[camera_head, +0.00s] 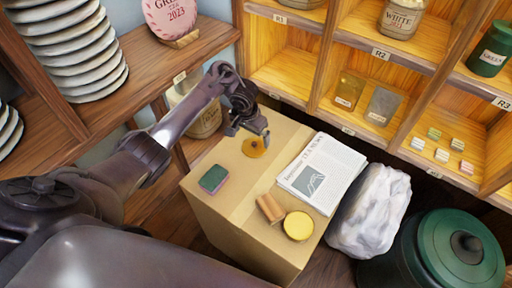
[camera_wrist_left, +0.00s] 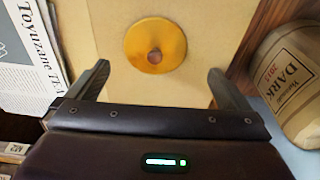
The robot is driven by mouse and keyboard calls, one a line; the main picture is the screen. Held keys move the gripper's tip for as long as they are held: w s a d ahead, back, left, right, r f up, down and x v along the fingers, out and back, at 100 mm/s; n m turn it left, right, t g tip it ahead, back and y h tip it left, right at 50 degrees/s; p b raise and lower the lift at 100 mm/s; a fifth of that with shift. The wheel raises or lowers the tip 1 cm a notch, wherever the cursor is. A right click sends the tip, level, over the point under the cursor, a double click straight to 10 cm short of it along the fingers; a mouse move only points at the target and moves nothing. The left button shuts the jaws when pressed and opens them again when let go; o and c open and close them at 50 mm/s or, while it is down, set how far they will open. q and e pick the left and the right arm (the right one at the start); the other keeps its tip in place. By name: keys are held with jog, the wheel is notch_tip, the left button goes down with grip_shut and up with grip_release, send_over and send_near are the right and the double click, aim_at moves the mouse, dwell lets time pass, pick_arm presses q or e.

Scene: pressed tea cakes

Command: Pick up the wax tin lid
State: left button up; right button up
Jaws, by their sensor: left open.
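An amber round disc with a brown centre (camera_head: 252,149) lies on the far part of the cardboard box top (camera_head: 232,172). In the left wrist view the disc (camera_wrist_left: 140,44) lies ahead of my left gripper, roughly between the fingers in the picture. A flat yellow round piece (camera_head: 298,226) lies at the box's near right edge. I cannot tell for sure which of the two is the wax tin lid. My left gripper (camera_head: 264,136) is just above the amber disc, open and empty; its two fingers also show in the left wrist view (camera_wrist_left: 160,84). My right gripper is not in view.
On the box lie a green-topped sponge (camera_head: 213,179), a tan roll (camera_head: 270,208) and a newspaper (camera_head: 321,172). A white bag (camera_head: 369,210) and a green lidded bin (camera_head: 455,252) stand to the right. Shelves rise behind and left. A DARK jar (camera_wrist_left: 295,85) stands beside the box.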

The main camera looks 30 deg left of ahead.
aim_at(254, 143)
pick_arm(q)
jog(key=f, duration=0.3)
jog(key=shift+w+d+b, duration=0.1)
jog(key=shift+d+b, duration=0.25)
jog(key=shift+d, duration=0.05)
jog(key=shift+w+f+b, duration=0.25)
jog(key=shift+f+b, duration=0.1)
jog(key=shift+f, duration=0.7)
jog(key=c, duration=1)
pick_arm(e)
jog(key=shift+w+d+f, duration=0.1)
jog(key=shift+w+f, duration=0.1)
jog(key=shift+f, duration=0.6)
pick_arm(q)
jog(key=shift+r, duration=0.1)
jog(key=shift+c, duration=0.2)
